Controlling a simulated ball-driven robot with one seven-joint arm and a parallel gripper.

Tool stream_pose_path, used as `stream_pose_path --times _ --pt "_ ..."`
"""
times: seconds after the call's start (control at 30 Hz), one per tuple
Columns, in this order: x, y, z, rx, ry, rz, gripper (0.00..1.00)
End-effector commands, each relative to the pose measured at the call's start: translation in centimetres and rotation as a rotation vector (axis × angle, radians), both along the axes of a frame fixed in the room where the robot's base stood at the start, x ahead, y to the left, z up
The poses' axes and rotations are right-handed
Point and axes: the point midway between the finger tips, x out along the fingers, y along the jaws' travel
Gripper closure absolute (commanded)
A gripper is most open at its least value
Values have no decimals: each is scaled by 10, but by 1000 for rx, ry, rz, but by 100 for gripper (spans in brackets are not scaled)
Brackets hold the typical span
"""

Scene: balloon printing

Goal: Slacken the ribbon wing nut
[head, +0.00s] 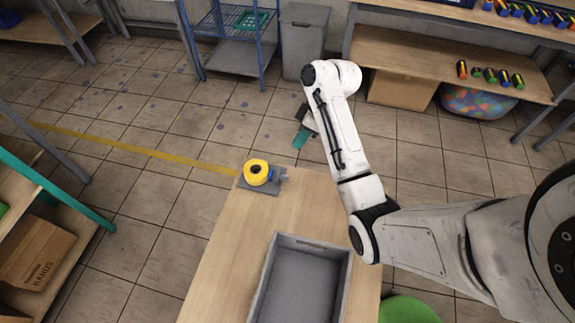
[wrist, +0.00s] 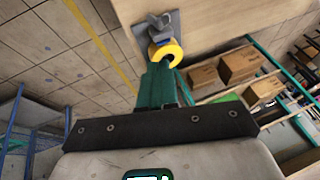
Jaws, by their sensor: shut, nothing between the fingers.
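A yellow ribbon spool (head: 257,172) sits on a grey base plate (head: 258,190) at the far end of the wooden table. A small blue-grey part (head: 281,174) stands on its right side; I cannot tell whether this is the wing nut. The wrist view shows the yellow spool (wrist: 168,55) just past my fingertips, with a grey knob-like part (wrist: 160,21) behind it. My gripper (head: 300,141) is shut and empty, its teal fingers hanging beyond the table's far edge, right of the spool. In the wrist view its fingers (wrist: 159,68) point toward the spool, overlapping it in the picture.
An open grey crate (head: 274,240) stands on the near part of the wooden table (head: 226,240). Shelves with cardboard boxes (head: 36,252) are at the left. A blue rack (head: 238,50) and a grey bin (head: 303,38) are at the back.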

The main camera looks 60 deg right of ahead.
Motion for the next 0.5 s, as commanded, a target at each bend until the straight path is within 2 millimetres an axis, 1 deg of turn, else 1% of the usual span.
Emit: stream_pose_path --times 0.03,0.1,0.17,0.37,0.5 --pt "1 -4 8 -27 12 42 100" --pt "1 -6 12 -47 23 79 100" --pt "1 -6 11 -55 28 93 100" --pt "4 -1 -8 -55 28 95 100" --pt "8 6 -24 -50 31 93 100"
